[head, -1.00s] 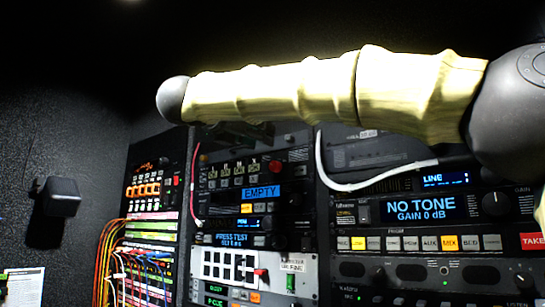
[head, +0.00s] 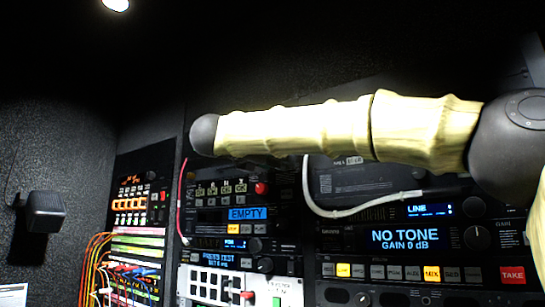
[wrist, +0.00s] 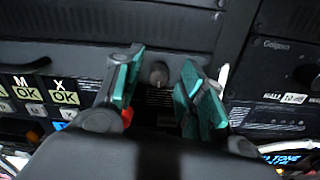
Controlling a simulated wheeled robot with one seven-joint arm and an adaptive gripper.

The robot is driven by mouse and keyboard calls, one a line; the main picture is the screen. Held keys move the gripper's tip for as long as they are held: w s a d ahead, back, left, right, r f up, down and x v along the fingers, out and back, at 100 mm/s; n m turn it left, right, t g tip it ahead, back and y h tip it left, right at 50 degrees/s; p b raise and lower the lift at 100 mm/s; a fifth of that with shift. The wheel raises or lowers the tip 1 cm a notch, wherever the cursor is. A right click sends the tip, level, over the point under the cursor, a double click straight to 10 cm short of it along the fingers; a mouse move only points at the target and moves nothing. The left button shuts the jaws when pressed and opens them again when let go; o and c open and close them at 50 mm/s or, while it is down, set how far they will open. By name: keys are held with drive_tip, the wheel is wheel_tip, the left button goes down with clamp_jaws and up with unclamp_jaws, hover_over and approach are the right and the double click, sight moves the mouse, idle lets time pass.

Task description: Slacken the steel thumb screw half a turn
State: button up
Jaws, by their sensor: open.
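In the wrist view my gripper (wrist: 162,84) is open, with a teal pad on each of its two fingers. A small grey knob, which looks like the steel thumb screw (wrist: 159,74), stands out from a dark panel (wrist: 165,30) between the fingers. I see a gap on both sides of it, wider on the right, and no contact. How deep the fingers reach around it I cannot tell. In the head view I cannot make out the gripper or the screw; my sleeved arm crosses in front of the rack's upper part.
Below the arm, the rack carries a NO TONE unit (head: 405,236), an EMPTY display (head: 248,214) and a white keypad panel (head: 215,285). A white cable (head: 335,212) and a red cable (head: 181,200) hang near it. Coloured patch cables (head: 95,262) fill the left. A black box (head: 44,212) is on the wall.

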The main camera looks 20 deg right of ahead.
drive_tip(key=shift+s+d+r, duration=0.1)
drive_tip(key=shift+s+r, duration=0.15)
drive_tip(key=shift+s, duration=0.35)
drive_tip(key=shift+w+a+f, duration=0.1)
drive_tip(key=shift+w+f, duration=0.1)
drive_tip(key=shift+w, duration=0.3)
drive_tip(key=shift+w+a+f, duration=0.1)
drive_tip(key=shift+w+f, duration=0.1)
drive_tip(key=shift+w, duration=0.25)
drive_tip(key=shift+c, duration=0.2)
drive_tip(key=shift+w, duration=0.2)
drive_tip(key=c, duration=0.3)
drive_tip(key=shift+s+d+r, duration=0.2)
drive_tip(key=shift+s+d, duration=0.05)
drive_tip(key=shift+s, duration=0.3)
clamp_jaws()
drive_tip(key=shift+a+f, duration=0.1)
drive_tip(key=shift+f+n+b, duration=0.1)
drive_tip(key=shift+n+b, duration=0.2)
drive_tip(key=shift+b, duration=0.1)
